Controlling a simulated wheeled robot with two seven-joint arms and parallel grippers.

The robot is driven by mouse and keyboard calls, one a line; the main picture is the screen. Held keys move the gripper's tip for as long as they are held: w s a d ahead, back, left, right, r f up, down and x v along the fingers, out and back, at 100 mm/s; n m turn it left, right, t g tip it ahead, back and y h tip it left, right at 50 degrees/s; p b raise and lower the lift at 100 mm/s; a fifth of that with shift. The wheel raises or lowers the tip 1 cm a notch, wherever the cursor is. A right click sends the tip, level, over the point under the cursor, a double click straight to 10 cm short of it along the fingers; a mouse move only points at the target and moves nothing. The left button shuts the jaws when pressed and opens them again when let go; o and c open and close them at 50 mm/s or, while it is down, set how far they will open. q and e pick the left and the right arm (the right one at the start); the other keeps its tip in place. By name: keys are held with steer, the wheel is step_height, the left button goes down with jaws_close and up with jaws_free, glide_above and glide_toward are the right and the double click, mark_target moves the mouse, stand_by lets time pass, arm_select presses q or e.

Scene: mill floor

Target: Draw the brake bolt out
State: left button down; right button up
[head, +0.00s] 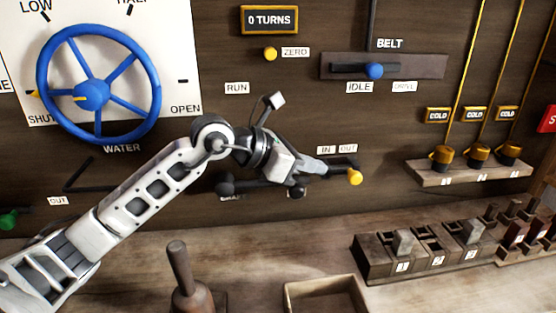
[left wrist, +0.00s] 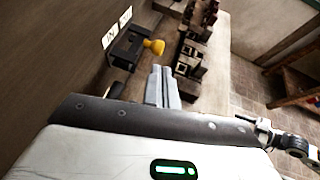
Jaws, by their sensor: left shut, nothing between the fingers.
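The brake bolt's yellow knob (head: 355,177) sticks out from the dark board, below the IN and OUT labels (head: 337,149). In the left wrist view the yellow knob (left wrist: 155,46) stands on its dark block, beyond my fingers. My left gripper (head: 322,167) is shut and empty, just left of the knob in the head view. Its closed fingertips (left wrist: 163,82) appear below the knob in the wrist view, seemingly apart from it. My left gripper and wrist hide part of the bolt's dark mount in the head view.
A dark lever knob (head: 225,186) sits left of the bolt, its label partly hidden. A blue handwheel (head: 98,84) is at upper left, a blue belt knob (head: 375,71) above. A wooden handle (head: 180,270), an open box (head: 325,294) and a slotted rack (head: 375,262) stand on the bench below.

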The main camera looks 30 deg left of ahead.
arm_select(q)
steer(key=b+v, duration=0.1)
steer(key=v, duration=0.5)
steer(key=shift+s+a, duration=0.2)
